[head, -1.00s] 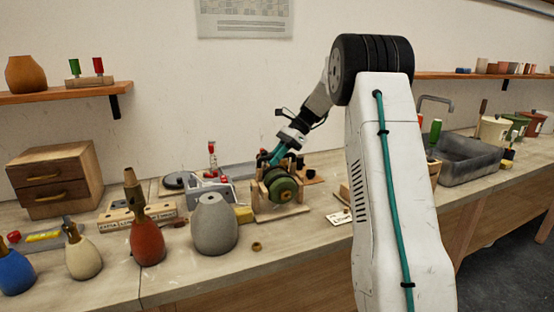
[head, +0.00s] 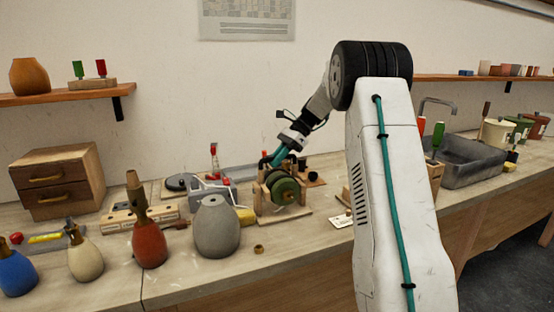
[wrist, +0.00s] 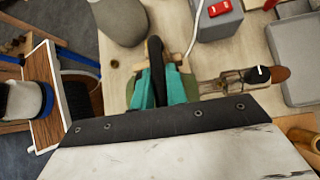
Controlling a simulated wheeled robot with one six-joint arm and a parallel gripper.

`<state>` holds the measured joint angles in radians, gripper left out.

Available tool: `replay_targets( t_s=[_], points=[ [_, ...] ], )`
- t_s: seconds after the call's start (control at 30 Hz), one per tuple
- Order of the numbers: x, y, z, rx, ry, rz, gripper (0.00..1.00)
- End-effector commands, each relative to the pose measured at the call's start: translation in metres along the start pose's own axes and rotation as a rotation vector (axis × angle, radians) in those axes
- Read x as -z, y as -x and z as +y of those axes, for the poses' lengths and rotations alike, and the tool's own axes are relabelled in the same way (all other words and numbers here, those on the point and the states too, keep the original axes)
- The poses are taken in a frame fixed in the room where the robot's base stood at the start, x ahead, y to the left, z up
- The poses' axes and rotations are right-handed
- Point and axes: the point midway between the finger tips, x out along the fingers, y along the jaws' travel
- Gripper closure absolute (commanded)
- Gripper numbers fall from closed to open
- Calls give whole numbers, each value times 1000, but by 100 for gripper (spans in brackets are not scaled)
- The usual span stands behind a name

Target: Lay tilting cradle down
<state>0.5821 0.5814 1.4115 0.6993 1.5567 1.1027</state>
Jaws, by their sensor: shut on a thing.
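The tilting cradle appears to be the wooden frame (head: 286,216) on the bench, with upright side pieces. A dark green round body (head: 285,191) sits in it. My gripper (head: 270,160) reaches down from behind at the top left of the frame. In the wrist view, the teal fingers of my gripper (wrist: 162,88) are close together at the cradle's wooden part (wrist: 176,58), with a dark upright strip beside it. The jaws are shut on the cradle. The exact contact is hidden by the fingers, and the cradle's tilt is hard to judge.
A grey box with a red switch (wrist: 217,17) is nearby. A small brass ring (head: 259,249) lies in front. The bench front has some free room.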

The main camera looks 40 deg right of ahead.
Motion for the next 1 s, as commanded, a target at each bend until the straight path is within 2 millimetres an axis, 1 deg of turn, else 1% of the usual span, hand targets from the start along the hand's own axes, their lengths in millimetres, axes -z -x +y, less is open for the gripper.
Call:
replay_targets(
  t_s=[0.03,0.07,0.1,0.37,0.47,0.57,0.8,0.9,1.0],
  points=[
    [0,0,-2,5,2,0,83],
    [0,0,-2,5,1,0,74],
    [0,0,-2,4,1,0,64],
    [0,0,-1,3,1,0,64],
    [0,5,-1,4,1,0,64],
    [0,19,-1,5,1,1,64],
    [1,59,-2,6,1,0,64],
    [0,70,-2,5,1,0,64],
    [0,76,-1,3,2,0,64]
  ],
)
